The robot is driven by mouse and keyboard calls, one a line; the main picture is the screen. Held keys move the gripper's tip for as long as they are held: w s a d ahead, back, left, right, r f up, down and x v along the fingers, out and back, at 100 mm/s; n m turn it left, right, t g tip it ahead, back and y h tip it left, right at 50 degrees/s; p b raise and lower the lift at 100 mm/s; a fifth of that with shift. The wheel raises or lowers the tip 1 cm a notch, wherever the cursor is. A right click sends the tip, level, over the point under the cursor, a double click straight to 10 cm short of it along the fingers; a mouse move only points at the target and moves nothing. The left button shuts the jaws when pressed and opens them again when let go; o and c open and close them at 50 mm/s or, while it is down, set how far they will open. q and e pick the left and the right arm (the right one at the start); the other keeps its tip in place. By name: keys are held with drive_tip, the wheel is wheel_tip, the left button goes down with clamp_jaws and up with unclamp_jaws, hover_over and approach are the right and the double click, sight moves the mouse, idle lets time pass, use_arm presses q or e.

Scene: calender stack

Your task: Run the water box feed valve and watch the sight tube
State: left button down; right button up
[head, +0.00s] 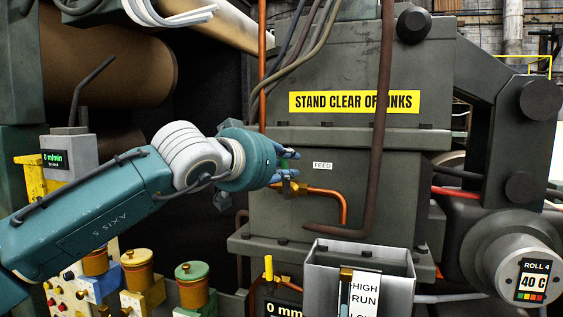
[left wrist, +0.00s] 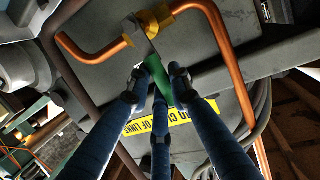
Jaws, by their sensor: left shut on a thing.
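The feed valve has a green handle (left wrist: 157,78), a brass body (left wrist: 152,22) and a copper pipe (head: 335,194) that bends down. The white FEED label (head: 322,166) is on the grey housing to its right. My left gripper (head: 289,163) is shut on the green handle, its blue fingers around it; the fingers also show in the left wrist view (left wrist: 158,85). The fingers partly hide the handle in the head view. The grey water box (head: 325,265) stands below. Its sight tube (head: 345,295) is beside a HIGH / RUN / LOW scale (head: 366,295), cut by the frame edge. My right gripper is out of view.
A dark vertical pipe (head: 380,150) runs right of the valve. A yellow lever (head: 268,268) is left of the water box. The ROLL 4 display (head: 532,281) reads 40 C. A STAND CLEAR sign (head: 354,102) is above.

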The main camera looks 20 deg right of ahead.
use_arm(q)
drive_tip(key=shift+s+d+m, duration=0.1)
drive_tip(key=shift+m, duration=0.2)
idle(0.4)
drive_tip(key=c, duration=1.6)
unclamp_jaws()
drive_tip(key=v, duration=1.2)
drive_tip(key=shift+r, duration=0.1)
